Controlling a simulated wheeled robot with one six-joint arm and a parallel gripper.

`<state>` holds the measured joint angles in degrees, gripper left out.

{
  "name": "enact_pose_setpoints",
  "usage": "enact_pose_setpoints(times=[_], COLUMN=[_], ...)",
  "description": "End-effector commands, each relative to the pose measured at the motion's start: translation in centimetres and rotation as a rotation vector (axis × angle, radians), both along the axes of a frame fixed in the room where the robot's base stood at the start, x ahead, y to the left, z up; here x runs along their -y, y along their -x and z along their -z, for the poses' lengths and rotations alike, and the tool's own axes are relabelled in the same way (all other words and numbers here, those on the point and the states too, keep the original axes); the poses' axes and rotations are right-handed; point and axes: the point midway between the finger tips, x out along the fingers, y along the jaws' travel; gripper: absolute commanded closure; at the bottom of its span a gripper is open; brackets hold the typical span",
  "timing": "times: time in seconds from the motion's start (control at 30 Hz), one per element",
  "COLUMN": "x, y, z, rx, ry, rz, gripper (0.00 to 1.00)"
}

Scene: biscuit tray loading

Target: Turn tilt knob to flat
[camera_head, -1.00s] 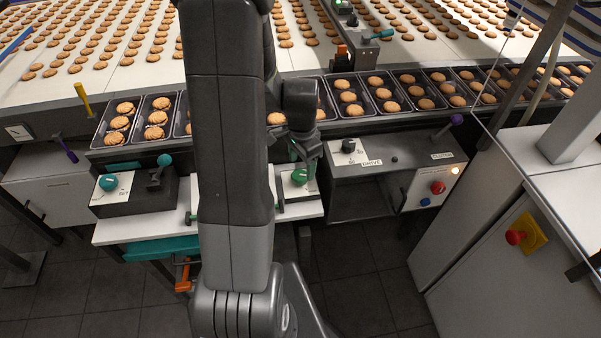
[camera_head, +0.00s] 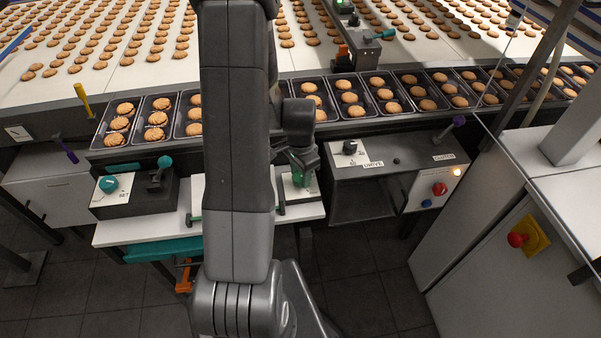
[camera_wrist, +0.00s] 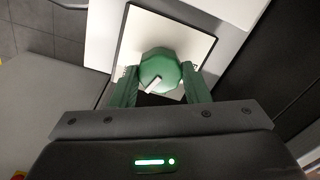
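The tilt knob (camera_wrist: 160,70) is a green, many-sided knob on a white square plate (camera_wrist: 186,32) in the wrist view. Its white pointer mark slants toward the lower left of that view. My gripper (camera_wrist: 160,68) has its two green fingers on either side of the knob, spread about as wide as it. I cannot make out whether they touch it. In the head view my gripper (camera_head: 302,170) is over the plate right of my arm, and the knob is mostly hidden there. No plate lettering is readable.
A similar teal knob (camera_head: 108,184) and a teal-handled lever (camera_head: 160,172) sit on the left box. Right of my gripper is a box with a black dial (camera_head: 349,147) and a red button (camera_head: 439,188). Biscuit trays (camera_head: 327,116) line the conveyor behind.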

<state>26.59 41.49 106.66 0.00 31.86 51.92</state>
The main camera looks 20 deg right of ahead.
Motion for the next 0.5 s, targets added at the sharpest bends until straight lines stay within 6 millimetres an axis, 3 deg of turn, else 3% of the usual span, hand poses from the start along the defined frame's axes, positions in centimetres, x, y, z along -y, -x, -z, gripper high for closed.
enact_pose_setpoints(times=[0.5], x=[0.01], y=[-0.03], z=[0.10], rx=[0.001], ry=[0.001], rz=[-0.112], gripper=[0.80])
